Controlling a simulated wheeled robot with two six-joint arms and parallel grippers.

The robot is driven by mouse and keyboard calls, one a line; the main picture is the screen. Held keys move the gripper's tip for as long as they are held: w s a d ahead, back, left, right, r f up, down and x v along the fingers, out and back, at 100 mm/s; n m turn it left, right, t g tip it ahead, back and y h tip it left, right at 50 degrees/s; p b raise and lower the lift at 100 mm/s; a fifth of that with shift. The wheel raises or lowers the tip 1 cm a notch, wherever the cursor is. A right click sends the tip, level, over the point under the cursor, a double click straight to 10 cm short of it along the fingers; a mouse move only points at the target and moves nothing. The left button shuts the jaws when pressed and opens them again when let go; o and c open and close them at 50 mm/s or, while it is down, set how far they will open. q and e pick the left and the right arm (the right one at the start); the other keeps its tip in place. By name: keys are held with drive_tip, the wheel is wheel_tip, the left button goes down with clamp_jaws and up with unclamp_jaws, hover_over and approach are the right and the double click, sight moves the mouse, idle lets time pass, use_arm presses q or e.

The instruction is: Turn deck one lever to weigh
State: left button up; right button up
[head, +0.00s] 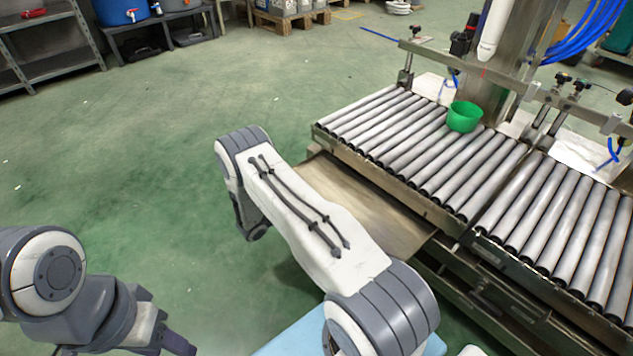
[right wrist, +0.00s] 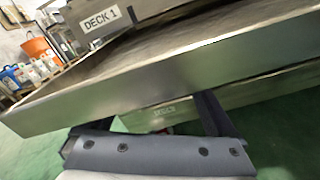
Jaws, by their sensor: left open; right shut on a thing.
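The DECK 1 sign (right wrist: 100,23) shows at the top of the right wrist view, above a broad metal tray edge (right wrist: 150,85). A small plate with blurred lettering (right wrist: 163,113) sits on the beam under that edge. My right gripper (right wrist: 160,127) is up against this beam, its dark fingers either side of the plate. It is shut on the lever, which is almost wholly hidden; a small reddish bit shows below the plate. In the head view my right arm hides that gripper. My left gripper (head: 172,345) is open and empty at the bottom left, partly cut off.
The roller conveyor (head: 400,140) fills the right, with a green cup (head: 464,116) on it. A bare metal plate (head: 365,205) juts out below the rollers. Shelves (head: 45,45) stand far left. The green floor between is clear.

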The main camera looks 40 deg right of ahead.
drive_tip(key=n+p, duration=0.2)
drive_tip(key=shift+s+r+n, duration=0.1)
drive_tip(key=shift+r+n, duration=0.3)
drive_tip(key=shift+a+r+n+p, duration=0.1)
drive_tip(key=shift+n+p, duration=0.5)
drive_tip(key=shift+n, duration=0.6)
drive_tip(key=o, duration=1)
drive_tip(key=a+p, duration=0.4)
drive_tip(key=a, duration=0.6)
drive_tip(key=shift+s+a, duration=0.25)
drive_tip(key=shift+s, duration=0.2)
